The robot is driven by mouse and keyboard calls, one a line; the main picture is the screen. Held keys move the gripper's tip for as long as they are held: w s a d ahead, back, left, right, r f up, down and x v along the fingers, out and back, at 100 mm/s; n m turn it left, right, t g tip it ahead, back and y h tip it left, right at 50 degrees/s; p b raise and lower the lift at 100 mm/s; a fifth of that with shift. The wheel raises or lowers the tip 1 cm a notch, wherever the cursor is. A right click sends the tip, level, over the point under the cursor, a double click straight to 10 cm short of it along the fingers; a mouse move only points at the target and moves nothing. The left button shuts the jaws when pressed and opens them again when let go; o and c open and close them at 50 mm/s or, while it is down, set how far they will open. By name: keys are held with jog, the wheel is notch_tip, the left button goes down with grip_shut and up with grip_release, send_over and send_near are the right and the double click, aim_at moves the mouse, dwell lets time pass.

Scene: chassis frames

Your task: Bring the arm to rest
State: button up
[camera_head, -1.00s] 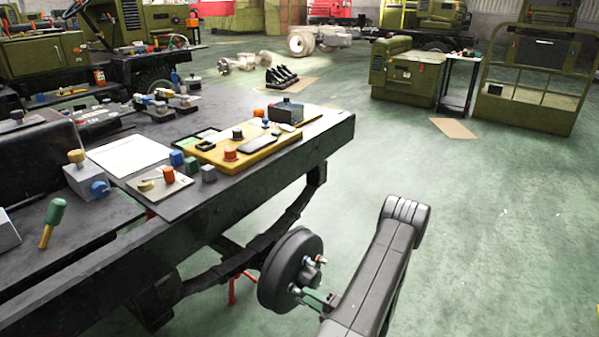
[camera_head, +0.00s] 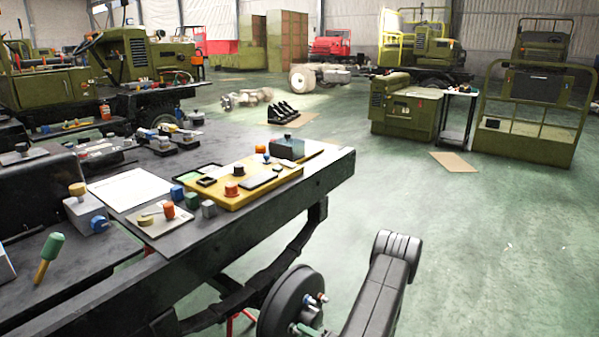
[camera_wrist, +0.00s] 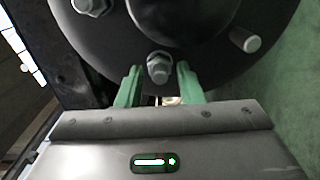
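My arm (camera_head: 385,285) rises at the bottom right in the head view, bent, beside the black wheel hub (camera_head: 285,302) under the chassis frame. My gripper (camera_wrist: 158,84) shows in the wrist view with its two green fingers apart. One hub stud with a nut (camera_wrist: 159,68) sits between the fingers in that view, with a visible gap on each side. I cannot tell how deep the fingertips reach around it. In the head view only a bit of green finger shows by the hub, at the bottom edge; the rest is cut off or hidden.
Open green floor (camera_head: 480,240) lies right of the arm. A flat brown sheet (camera_head: 454,162) lies farther back.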

jog(key=p+v, duration=0.2)
jog(key=v, duration=1)
jog(key=b+x, duration=0.2)
jog(key=x, duration=1.1)
jog(key=shift+w+a+f+b, duration=0.1)
jog(key=shift+w+a+b, duration=0.05)
jog(key=shift+a+b, duration=0.2)
jog(key=shift+w+n, duration=0.1)
jog(key=shift+n, duration=0.2)
jog(key=n, duration=0.3)
jog(key=shift+n, duration=0.4)
jog(key=shift+r+n+p, duration=0.1)
jog(key=shift+n+p, duration=0.05)
jog(key=shift+n, duration=3.3)
jog(key=shift+r+n+p, duration=0.15)
jog(key=shift+n, duration=3.3)
